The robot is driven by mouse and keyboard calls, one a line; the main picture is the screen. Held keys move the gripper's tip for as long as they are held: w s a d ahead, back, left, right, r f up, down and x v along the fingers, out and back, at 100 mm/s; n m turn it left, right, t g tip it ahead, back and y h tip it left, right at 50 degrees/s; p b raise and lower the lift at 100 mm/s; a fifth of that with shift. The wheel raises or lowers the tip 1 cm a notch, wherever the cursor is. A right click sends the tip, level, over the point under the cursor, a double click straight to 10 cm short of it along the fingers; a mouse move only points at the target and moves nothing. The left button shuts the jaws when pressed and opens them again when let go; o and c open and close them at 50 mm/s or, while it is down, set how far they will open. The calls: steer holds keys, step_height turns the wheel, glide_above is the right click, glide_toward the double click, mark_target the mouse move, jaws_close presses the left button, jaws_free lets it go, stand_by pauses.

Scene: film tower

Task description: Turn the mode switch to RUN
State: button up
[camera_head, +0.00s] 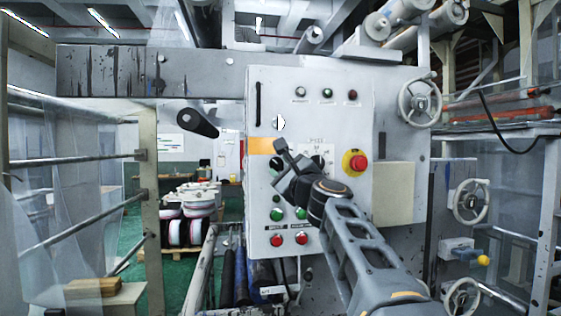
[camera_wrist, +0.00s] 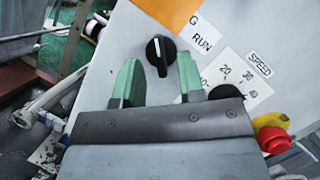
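The mode switch is a black rotary knob (camera_wrist: 160,55) with a white line, on the grey panel in the wrist view. Its line points toward the top of the picture, to the left of the RUN label (camera_wrist: 202,43). My gripper (camera_wrist: 160,80) is open, with its two green fingertips apart and below the knob in that view. Nothing is between the fingers, and I cannot tell how far they are from the panel. In the head view my gripper (camera_head: 280,148) is in front of the panel's left middle and partly hides the switch area.
The control panel (camera_head: 318,78) carries a speed knob (camera_head: 318,162) with a dial, a red emergency stop (camera_head: 358,162) on yellow, which also shows in the wrist view (camera_wrist: 273,138), and several green and red buttons below. A black handle (camera_head: 197,122) stands to the left.

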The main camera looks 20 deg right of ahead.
steer(key=shift+x, duration=0.8)
steer(key=shift+c, duration=0.4)
jaws_close()
